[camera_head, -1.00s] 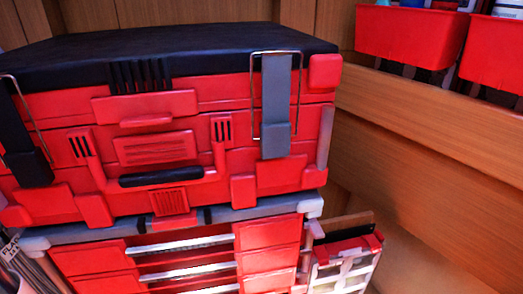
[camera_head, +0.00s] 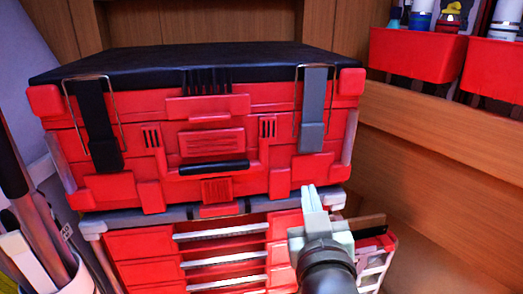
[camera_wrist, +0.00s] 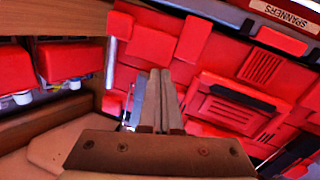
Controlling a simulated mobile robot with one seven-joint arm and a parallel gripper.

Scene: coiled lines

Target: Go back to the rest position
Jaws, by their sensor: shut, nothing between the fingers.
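My gripper (camera_head: 311,190) shows at the lower right of the middle in the head view, pointing up and away in front of the red toolbox. Its fingers are together and hold nothing. The wrist view also shows the shut fingers (camera_wrist: 160,85), with the red toolbox face (camera_wrist: 215,75) beyond them. I cannot tell the exact gap between the fingertips and the toolbox.
The red toolbox (camera_head: 105,190) with a black lid stands on a red drawer unit (camera_head: 140,243). Red bins (camera_head: 415,58) holding bottles sit on the wooden ledge at right. Long tools (camera_head: 40,235) stand in a container at left. A small rack (camera_head: 375,265) is right of the drawers.

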